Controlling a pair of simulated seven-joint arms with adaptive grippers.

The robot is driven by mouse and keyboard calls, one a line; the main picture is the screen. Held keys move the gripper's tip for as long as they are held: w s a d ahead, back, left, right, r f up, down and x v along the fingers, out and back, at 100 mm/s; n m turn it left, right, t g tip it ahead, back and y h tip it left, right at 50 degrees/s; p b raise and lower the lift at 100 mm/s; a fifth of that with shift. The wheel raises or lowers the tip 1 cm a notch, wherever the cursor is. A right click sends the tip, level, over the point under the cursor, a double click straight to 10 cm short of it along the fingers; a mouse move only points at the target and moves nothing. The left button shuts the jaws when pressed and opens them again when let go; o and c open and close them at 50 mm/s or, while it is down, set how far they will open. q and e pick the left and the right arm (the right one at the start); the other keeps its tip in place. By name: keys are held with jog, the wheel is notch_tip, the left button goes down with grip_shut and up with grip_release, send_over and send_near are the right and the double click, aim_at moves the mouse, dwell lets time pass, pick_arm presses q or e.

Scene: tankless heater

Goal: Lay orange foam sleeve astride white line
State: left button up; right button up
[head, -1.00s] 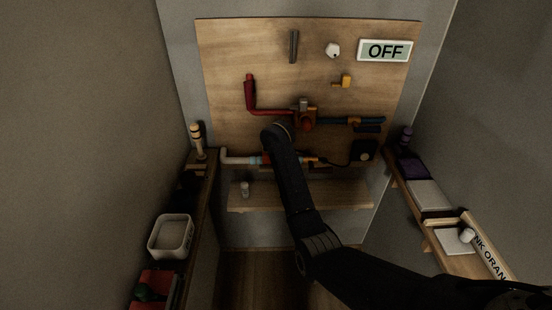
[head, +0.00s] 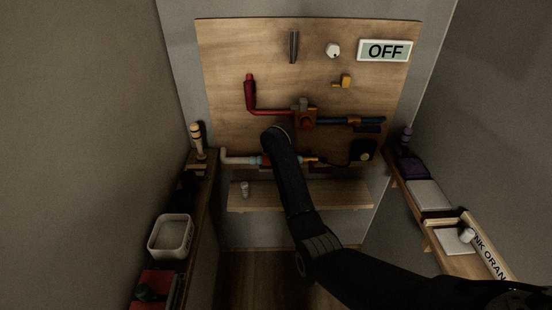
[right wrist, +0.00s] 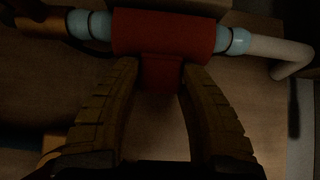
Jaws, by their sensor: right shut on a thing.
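The orange foam sleeve (right wrist: 163,33) looks red-orange in the right wrist view. It lies along the white line (right wrist: 275,50), between two pale blue collars. I cannot tell if it is fully seated around the line. My right gripper (right wrist: 160,70) is shut on the narrow red tab under the sleeve, one finger on each side. In the head view the white line (head: 238,159) runs low across the wooden board, and my right arm hides most of the sleeve and the gripper. My left gripper is not in view.
Red pipe (head: 251,95), a valve (head: 304,116) and blue pipe (head: 340,121) sit above the line. A wooden ledge (head: 330,193) runs below. Side shelves hold a white bin (head: 171,236) at left and a purple block (head: 412,168) at right.

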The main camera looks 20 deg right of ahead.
jog(key=shift+f, duration=0.6)
dwell(0.7)
jog(key=o, duration=1.4)
jog(key=shift+s+r, duration=0.1)
jog(key=v, duration=0.7)
jog(key=shift+s, duration=0.15)
